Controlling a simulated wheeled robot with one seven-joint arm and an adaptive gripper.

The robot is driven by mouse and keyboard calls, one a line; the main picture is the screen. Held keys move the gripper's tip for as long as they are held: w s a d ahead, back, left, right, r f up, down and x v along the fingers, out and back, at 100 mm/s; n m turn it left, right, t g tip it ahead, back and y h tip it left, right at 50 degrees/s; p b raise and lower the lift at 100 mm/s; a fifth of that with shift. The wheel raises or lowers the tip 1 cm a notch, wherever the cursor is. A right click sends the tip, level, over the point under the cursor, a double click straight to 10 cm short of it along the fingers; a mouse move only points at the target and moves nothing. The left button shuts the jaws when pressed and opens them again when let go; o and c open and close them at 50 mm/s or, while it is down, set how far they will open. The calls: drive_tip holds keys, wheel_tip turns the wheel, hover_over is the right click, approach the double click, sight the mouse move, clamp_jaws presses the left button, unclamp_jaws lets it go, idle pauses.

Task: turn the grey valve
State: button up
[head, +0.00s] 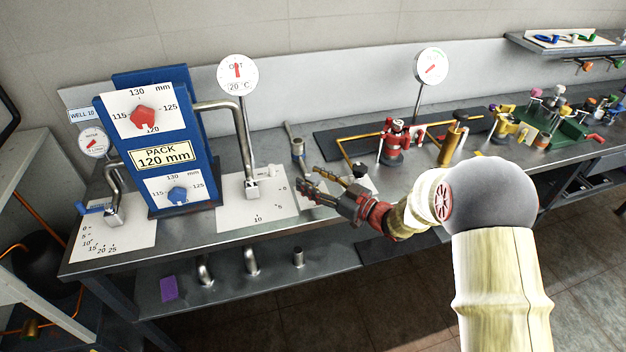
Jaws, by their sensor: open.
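A metal valve fitting (252,188), grey in colour, stands on a white scale plate (230,223) at the foot of a bent silver pipe (222,106). Its handle is too small to make out clearly, so I cannot tell its angle. The plate carries marks including 0, 5 and 10. My gripper (308,183) is open and empty, to the right of the fitting, near the plate's right edge. Its fingers point left towards the fitting and appear apart from it. The fingers hide a little of the plate's right edge and the bench behind.
A blue stand (206,150) with red and blue dials rises left of the fitting. A blue-handled valve (92,208) is farther left. A round gauge (238,75) stands behind. Red and brass fittings crowd the bench's right.

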drive_tip(key=v, duration=1.2)
drive_tip(key=shift+a, duration=0.1)
